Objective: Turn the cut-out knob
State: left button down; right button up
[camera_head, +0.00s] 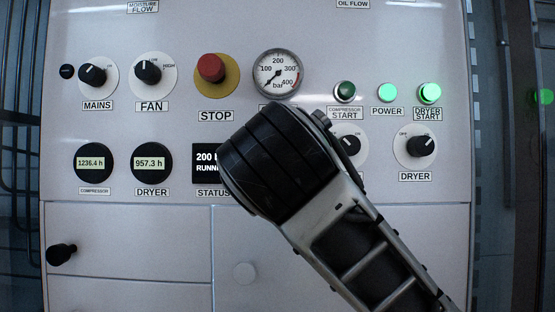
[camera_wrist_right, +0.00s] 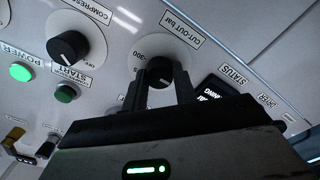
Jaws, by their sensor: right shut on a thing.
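The cut-out knob (camera_wrist_right: 160,73) is black with a white pointer line, on a round white dial in the right wrist view. A "CUT-OUT bar" label (camera_wrist_right: 182,28) is beside it, and a "300" mark shows on the dial. My right gripper (camera_wrist_right: 160,80) has one dark finger on each side of the knob and is shut on it. In the head view my right arm and wrist (camera_head: 285,150) cover the cut-out knob and its label. My left gripper is not in view.
The compressor knob (camera_wrist_right: 68,46) is close by, partly behind my wrist in the head view. The lit status display (camera_head: 206,160) is also close. A red stop button (camera_head: 211,68) sticks out at upper middle. The pressure gauge (camera_head: 277,74) is above my wrist.

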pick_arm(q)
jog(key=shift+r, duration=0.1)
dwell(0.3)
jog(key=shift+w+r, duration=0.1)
pick_arm(e)
jog(key=o, duration=1)
